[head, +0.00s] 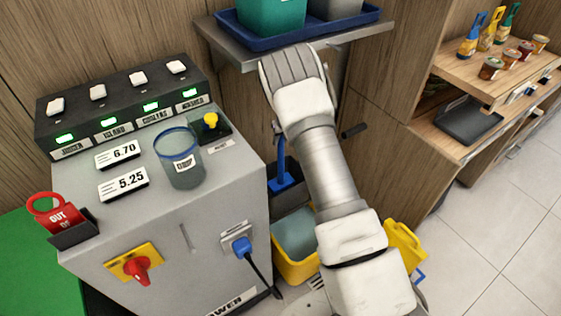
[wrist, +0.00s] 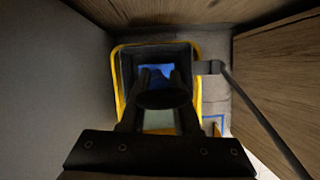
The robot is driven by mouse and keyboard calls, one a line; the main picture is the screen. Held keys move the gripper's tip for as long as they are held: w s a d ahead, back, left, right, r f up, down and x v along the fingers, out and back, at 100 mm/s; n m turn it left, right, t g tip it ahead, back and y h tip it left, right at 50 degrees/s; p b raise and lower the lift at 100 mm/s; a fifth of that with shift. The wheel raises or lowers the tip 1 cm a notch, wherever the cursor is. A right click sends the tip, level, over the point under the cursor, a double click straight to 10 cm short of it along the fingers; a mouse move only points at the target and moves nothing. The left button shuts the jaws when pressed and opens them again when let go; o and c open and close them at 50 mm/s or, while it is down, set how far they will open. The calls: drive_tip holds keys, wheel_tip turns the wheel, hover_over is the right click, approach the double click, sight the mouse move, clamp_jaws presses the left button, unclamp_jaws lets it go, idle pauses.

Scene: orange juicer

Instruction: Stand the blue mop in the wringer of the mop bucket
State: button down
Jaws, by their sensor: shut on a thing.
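The blue mop (head: 284,181) hangs upright below my gripper, its blue handle rising toward the wrist. My gripper (head: 278,128) is mostly hidden by my arm in the head view. In the wrist view my gripper (wrist: 160,92) is shut on the mop handle, whose dark round end faces the camera. The yellow mop bucket (head: 297,272) stands on the floor below, partly covered by my arm. Its dark wringer (wrist: 126,72) frames the blue mop head (wrist: 156,72) seen from above. I cannot tell whether the head is inside the wringer or just over it.
A grey machine cabinet (head: 190,215) stands close left of the bucket, with a plugged cable (head: 258,270) on its side. A wooden cabinet (head: 385,165) is to the right. A grey shelf (head: 225,50) with a blue tray is above. Open tiled floor (head: 490,230) lies at right.

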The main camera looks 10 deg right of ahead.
drive_tip(key=shift+f+b, duration=1)
drive_tip(key=shift+f, duration=1.85)
drive_tip(key=c, duration=0.6)
unclamp_jaws()
drive_tip(key=shift+r, duration=0.2)
drive_tip(key=p, duration=0.4)
approach(281, 150)
drive_tip(key=shift+w+d+r, duration=0.1)
drive_tip(key=shift+w+d, duration=0.1)
drive_tip(key=shift+w, duration=0.05)
